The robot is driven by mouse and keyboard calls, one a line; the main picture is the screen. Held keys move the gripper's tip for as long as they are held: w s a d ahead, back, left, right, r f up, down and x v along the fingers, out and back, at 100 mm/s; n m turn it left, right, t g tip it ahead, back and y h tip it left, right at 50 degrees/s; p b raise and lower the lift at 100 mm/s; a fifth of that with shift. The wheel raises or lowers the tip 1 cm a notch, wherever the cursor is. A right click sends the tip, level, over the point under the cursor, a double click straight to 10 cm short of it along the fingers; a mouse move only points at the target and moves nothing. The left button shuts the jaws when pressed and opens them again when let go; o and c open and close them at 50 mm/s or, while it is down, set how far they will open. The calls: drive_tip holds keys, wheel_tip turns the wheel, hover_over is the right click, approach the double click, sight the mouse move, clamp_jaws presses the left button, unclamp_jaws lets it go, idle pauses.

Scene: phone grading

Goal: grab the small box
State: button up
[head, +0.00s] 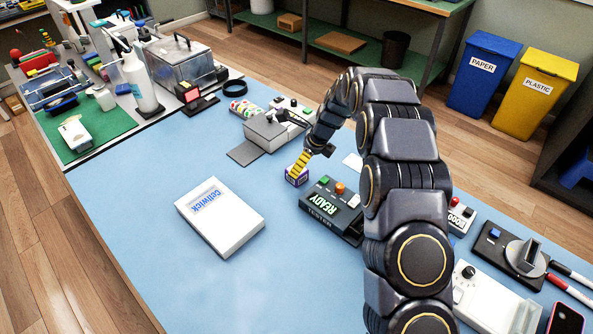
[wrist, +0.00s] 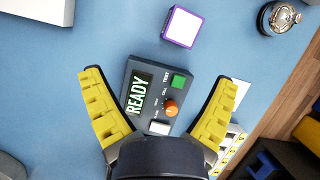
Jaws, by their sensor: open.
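A small box (head: 296,178) with purple sides sits on the blue table, left of the black tester. It also shows in the wrist view as a small box (wrist: 182,27) with a white face and purple edges, beyond my fingertips. My gripper (head: 300,165) is above the table, its yellow finger partly covering the box in the head view. In the wrist view my gripper (wrist: 159,79) has its two yellow fingers spread wide, with nothing held between them. The box lies apart from both fingers there.
The tester (head: 330,207) reading READY lies close to the box, under my spread fingers in the wrist view. A larger white Cellwick box (head: 222,222) lies to the left. A grey device (head: 270,132) stands behind. The table's front left is clear.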

drive_tip(key=w+f+m, duration=0.2)
drive_tip(key=f, duration=0.1)
drive_tip(key=w+f+m, duration=0.1)
drive_tip(key=f, duration=0.1)
drive_tip(key=shift+w+d+f+t, duration=0.1)
drive_tip(key=shift+w+d+t, duration=0.1)
drive_tip(key=shift+d+t, duration=0.15)
drive_tip(key=shift+x, duration=1.15)
drive_tip(key=shift+w+a+x, duration=0.1)
drive_tip(key=shift+a+x, duration=0.05)
drive_tip(key=shift+x, duration=1.15)
drive_tip(key=shift+w+a+x, duration=0.15)
drive_tip(key=shift+x, duration=1.1)
drive_tip(key=shift+r, duration=0.2)
drive_tip(key=c, duration=1.2)
